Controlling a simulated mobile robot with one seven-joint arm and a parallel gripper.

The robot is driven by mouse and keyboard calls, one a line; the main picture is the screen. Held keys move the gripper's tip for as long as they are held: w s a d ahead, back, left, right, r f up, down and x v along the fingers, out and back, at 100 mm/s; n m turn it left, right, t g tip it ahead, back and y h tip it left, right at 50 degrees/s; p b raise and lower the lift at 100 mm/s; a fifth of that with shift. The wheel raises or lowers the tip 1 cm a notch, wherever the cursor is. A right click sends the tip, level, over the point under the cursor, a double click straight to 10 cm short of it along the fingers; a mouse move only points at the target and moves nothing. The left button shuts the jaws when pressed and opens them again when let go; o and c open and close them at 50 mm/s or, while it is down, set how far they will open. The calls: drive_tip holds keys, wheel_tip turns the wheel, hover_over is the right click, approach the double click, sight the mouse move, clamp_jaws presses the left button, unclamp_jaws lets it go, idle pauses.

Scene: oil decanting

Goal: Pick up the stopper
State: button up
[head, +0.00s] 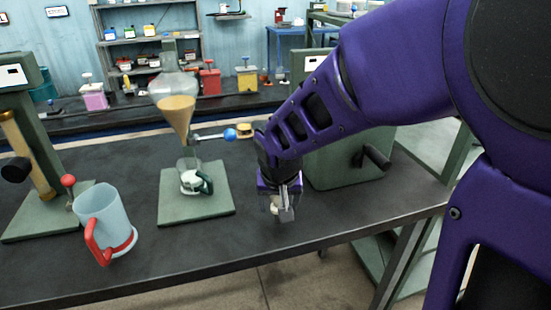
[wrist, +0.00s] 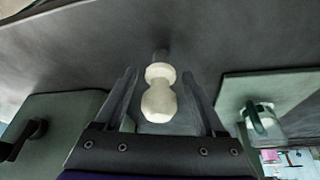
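The stopper (wrist: 158,100) is a small cream-white piece with a rounded knob and a narrower neck. In the wrist view it is between the two fingers of my gripper (wrist: 160,75), with a gap on each side. My gripper is open and does not appear to touch it. In the head view my gripper (head: 283,207) points down over the dark table near its front edge. Only a small pale part of the stopper (head: 274,208) shows there, the rest hidden behind the fingers.
A green box-shaped machine (head: 345,160) with a dark handle stands close right of my gripper. To the left are a green stand plate (head: 170,212) with a glass vessel (head: 190,176) under a funnel (head: 177,115), and a pale jug (head: 108,215) with a red handle. The table front between them is clear.

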clamp_jaws()
drive_tip(key=shift+r, duration=0.1)
